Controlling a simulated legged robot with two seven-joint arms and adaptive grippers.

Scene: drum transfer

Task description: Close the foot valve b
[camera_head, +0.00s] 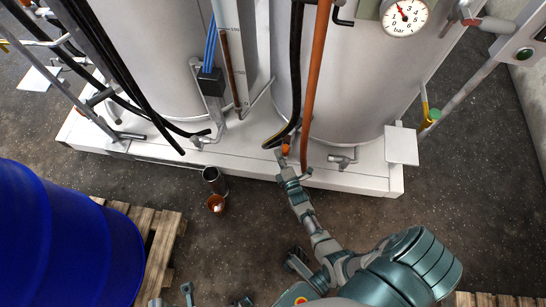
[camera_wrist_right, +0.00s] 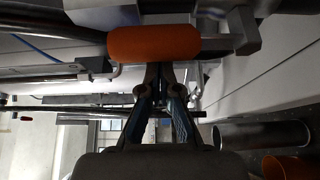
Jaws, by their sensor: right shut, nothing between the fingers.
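The foot valve's orange handle (camera_head: 286,149) is low at the front of the right tank, just above the white base. In the right wrist view the orange handle (camera_wrist_right: 154,43) lies crosswise beyond the fingertips. My right gripper (camera_head: 281,158) reaches up to it from below. In the wrist view the right gripper's fingers (camera_wrist_right: 160,68) are shut with nothing between them, tips at or very near the handle's lower edge; I cannot tell whether they touch. Parts of mine show at the bottom edge of the head view, but I cannot make out the left gripper clearly.
An orange hose (camera_head: 314,80) and a black hose (camera_head: 296,60) hang beside the valve. A metal cup (camera_head: 214,180) and a copper-coloured cup (camera_head: 216,204) stand on the floor to the left. A blue drum (camera_head: 60,235) stands on a wooden pallet (camera_head: 160,235). A pressure gauge (camera_head: 404,16) is above.

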